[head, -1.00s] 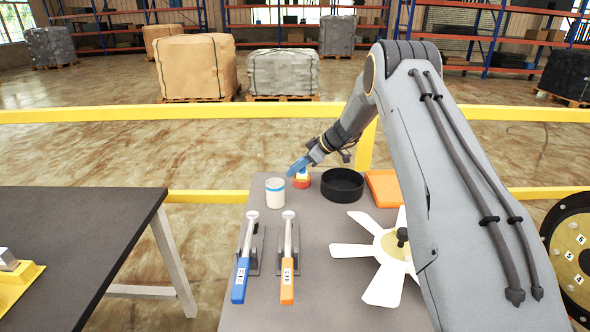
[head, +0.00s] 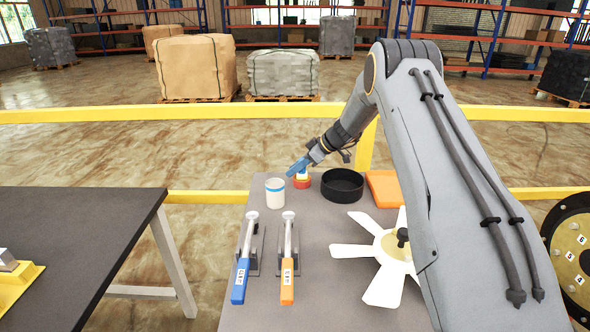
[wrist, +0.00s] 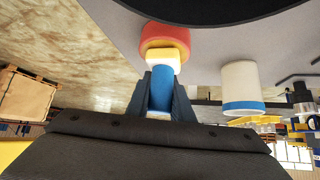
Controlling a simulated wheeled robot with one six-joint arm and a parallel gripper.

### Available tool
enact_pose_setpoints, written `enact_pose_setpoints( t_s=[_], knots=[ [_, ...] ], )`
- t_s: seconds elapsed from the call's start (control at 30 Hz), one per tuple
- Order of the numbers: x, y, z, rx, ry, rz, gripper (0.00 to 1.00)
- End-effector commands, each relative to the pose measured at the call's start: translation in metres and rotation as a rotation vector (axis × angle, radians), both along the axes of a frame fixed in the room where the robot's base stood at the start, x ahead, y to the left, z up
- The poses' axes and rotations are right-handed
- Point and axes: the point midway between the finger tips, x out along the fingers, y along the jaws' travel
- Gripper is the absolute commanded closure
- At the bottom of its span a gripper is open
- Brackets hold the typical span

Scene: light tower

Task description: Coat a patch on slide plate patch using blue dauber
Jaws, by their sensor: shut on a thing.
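My gripper (head: 298,166) is at the back of the grey table. In the wrist view its dark blue fingers (wrist: 162,92) are shut around a blue cylinder, the blue dauber (wrist: 161,85). A cream-yellow collar and a wide red piece (wrist: 162,35) line up with the dauber's far end. The red piece also shows just below the gripper in the head view (head: 302,183). Whether it is part of the dauber or a separate holder I cannot tell. I cannot make out a slide plate patch for certain; a yellow base with a metal block (head: 25,278) is cut off at the left edge.
A white jar with a blue band (head: 275,194) stands left of the gripper, a black bowl (head: 342,192) right. An orange tray (head: 382,188), a white fan (head: 355,250), and blue (head: 240,280) and orange (head: 287,282) handled tools share the table. The dark left table (head: 80,240) is mostly clear.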

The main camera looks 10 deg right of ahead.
Motion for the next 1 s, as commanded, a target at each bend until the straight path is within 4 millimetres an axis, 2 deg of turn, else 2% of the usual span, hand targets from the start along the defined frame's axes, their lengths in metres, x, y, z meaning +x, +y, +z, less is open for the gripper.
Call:
enact_pose_setpoints(
  t_s=[0.8,1.0],
  knots=[
    [0.001,0.000,0.062,-0.001,-0.005,0.001,1.00],
    [0.001,0.000,0.069,0.000,-0.005,0.000,1.00]
  ],
)
